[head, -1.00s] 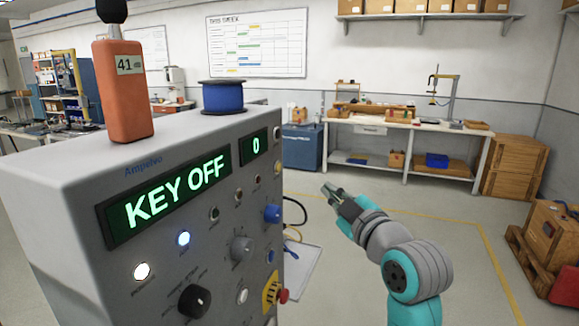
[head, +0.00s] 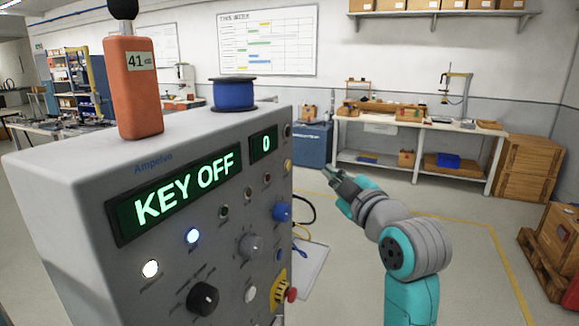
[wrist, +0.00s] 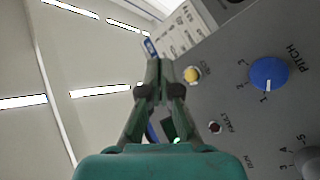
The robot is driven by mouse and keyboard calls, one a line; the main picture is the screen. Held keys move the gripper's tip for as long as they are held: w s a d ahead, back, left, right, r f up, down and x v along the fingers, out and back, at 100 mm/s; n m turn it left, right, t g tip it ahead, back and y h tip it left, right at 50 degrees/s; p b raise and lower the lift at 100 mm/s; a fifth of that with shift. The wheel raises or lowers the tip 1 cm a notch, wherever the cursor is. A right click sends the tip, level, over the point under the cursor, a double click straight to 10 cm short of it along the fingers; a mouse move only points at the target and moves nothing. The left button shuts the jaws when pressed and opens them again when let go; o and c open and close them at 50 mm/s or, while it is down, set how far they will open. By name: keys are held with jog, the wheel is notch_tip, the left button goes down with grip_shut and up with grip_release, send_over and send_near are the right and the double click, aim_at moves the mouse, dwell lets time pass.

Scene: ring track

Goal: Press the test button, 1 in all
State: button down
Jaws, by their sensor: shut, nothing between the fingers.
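The grey control cabinet (head: 75,185) fills the left of the head view, its display (head: 180,190) reading "KEY OFF" and a smaller one (head: 263,143) "0". I cannot read which one is marked test. My gripper (head: 329,173) is shut and empty, to the right of the panel in the head view. In the wrist view my gripper (wrist: 160,86) appears in front of the panel, its tips left of a yellow round piece (wrist: 192,74). No contact shows.
A red stop knob (head: 291,294) sits low on the panel's right edge. A blue knob (wrist: 269,73) marked PITCH juts out. An orange device (head: 136,85) and a blue spool (head: 234,94) stand on top. Open floor lies right, before a workbench (head: 415,124).

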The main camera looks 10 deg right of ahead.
jog(key=w+a, duration=0.3)
jog(key=a, duration=0.2)
jog(key=shift+w, duration=0.25)
jog(key=shift+w, duration=0.1)
dwell(1.3)
jog(key=shift+w+a, duration=0.15)
jog(key=shift+a, duration=0.15)
jog(key=shift+w+a, duration=0.25)
jog(key=shift+a, duration=0.05)
dwell(0.8)
dwell(0.4)
jog(key=shift+s+d, duration=0.5)
jog(key=shift+d, duration=0.15)
jog(key=shift+s+d, duration=0.75)
jog(key=shift+d, duration=0.25)
jog(key=shift+s+d, duration=0.75)
jog(key=shift+d, duration=0.25)
